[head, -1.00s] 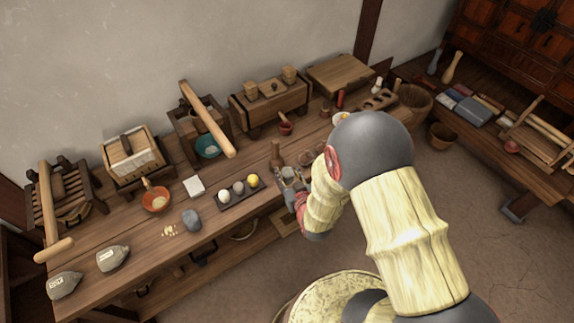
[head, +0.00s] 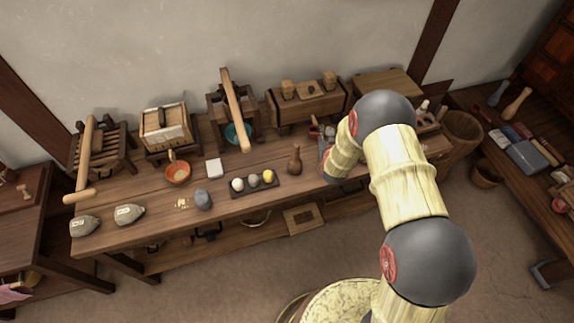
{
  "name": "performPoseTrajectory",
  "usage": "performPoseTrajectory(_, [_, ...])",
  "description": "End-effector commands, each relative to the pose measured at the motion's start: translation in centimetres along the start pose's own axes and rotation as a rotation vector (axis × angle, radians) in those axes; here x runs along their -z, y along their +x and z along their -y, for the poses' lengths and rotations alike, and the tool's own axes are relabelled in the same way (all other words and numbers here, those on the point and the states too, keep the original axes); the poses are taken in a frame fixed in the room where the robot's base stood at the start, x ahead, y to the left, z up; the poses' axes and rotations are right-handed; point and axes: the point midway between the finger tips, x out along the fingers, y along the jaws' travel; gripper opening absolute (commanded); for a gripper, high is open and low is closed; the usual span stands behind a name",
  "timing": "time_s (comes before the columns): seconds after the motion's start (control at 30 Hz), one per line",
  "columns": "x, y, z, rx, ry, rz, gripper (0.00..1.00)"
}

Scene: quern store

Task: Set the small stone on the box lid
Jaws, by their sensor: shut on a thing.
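My gripper (head: 323,147) is at the bench's right half, mostly hidden behind my own wrist and forearm. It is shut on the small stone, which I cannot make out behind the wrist. A flat-topped wooden box (head: 385,81) stands at the back right of the bench, beyond my arm; its lid is shut and its front is partly covered by my arm. My gripper is left of and nearer than this box, apart from it.
On the bench (head: 225,207) are a dark tray (head: 243,194) with round pieces, a brown bottle (head: 294,160), a grey stone (head: 203,199) and an orange bowl (head: 178,172). A wooden chest (head: 301,109) stands behind. A basket (head: 462,130) is at the right.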

Motion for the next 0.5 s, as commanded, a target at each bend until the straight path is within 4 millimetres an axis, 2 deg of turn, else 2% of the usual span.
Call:
performPoseTrajectory(0.03, [-1.2,0.4,0.0,-0.001,-0.001,0.005,0.03])
performPoseTrajectory(0.2, [-4.1,1.6,0.0,-0.001,-0.001,0.004,0.03])
performPoseTrajectory(0.5, [-6.2,2.5,0.0,-0.001,0.000,0.002,0.03])
